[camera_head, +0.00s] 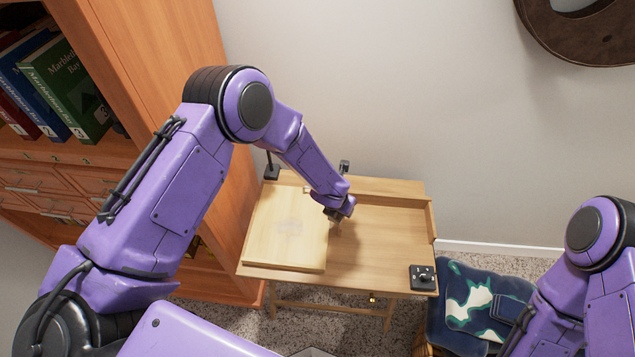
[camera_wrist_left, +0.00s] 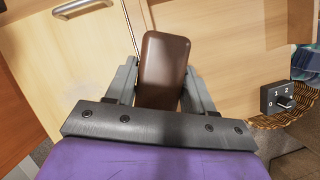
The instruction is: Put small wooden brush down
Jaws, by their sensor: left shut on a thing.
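My left gripper (camera_head: 334,213) is low over the middle of the small wooden table (camera_head: 385,240), just right of the raised light-wood board. In the left wrist view my left gripper (camera_wrist_left: 161,75) is shut on a brown block-like piece, the small wooden brush (camera_wrist_left: 164,68), with a finger on either side. Its bristles do not show. In the head view the gripper and wrist mostly hide the brush, and I cannot tell whether it touches the tabletop. My right arm shows at the lower right, but its gripper is out of view.
The raised light-wood board (camera_head: 285,235) covers the table's left part. A black switch box (camera_head: 422,278) sits at the front right corner. The tabletop between them is clear. A bookcase (camera_head: 190,150) stands close on the left. A basket with blue cloth (camera_head: 470,305) is at the right.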

